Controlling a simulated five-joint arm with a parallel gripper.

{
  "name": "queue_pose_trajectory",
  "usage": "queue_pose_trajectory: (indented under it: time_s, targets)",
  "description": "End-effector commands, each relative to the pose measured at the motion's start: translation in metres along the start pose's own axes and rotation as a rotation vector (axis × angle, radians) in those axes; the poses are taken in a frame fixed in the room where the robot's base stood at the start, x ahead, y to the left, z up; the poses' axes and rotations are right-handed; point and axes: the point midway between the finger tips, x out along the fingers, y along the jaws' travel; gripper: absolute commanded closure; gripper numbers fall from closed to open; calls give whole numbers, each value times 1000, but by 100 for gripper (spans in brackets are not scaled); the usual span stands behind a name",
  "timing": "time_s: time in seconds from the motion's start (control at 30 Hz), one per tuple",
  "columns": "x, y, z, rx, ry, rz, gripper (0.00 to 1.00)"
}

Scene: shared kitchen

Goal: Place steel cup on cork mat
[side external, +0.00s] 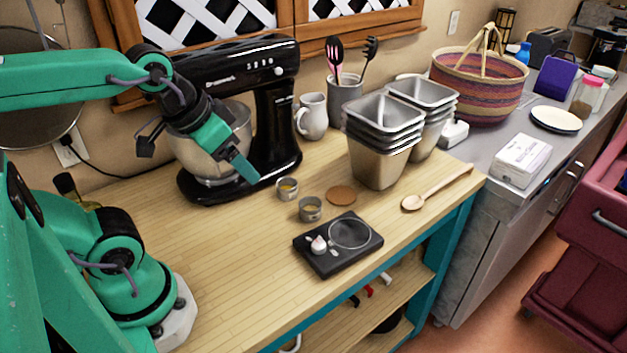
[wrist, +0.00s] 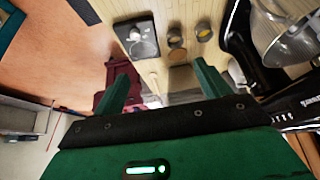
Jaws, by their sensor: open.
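Two small steel cups with yellowish contents stand upright on the wooden table. One steel cup (side external: 287,189) is near the mixer; the other steel cup (side external: 310,209) is closer to the front. Both also show in the wrist view, one steel cup (wrist: 203,32) right of the other steel cup (wrist: 176,38). The round brown cork mat (side external: 341,195) lies flat to their right, bare; it also shows in the wrist view (wrist: 182,78). My gripper (side external: 243,168) is open and empty, above the table in front of the mixer, up and left of the cups; its fingers (wrist: 161,68) touch nothing.
A black stand mixer (side external: 277,110) with a steel bowl is behind my gripper. Stacked steel pans (side external: 380,160) stand just behind the mat. A black tray (side external: 318,262) with a round glassy piece lies in front. A wooden spoon (side external: 437,187) lies right.

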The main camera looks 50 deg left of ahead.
Motion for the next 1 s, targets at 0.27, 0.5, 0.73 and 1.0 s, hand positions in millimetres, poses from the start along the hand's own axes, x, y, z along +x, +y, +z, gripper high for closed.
queue_pose_trajectory:
  time_s: [0.27,0.5,0.73,1.0]
  targets:
    - [1,-1,-3,2,-8,-3,24]
    - [10,-8,-19,13,-60,-14,24]
    - [29,-22,-45,30,-144,-25,24]
    - [61,-42,-72,51,-245,-27,24]
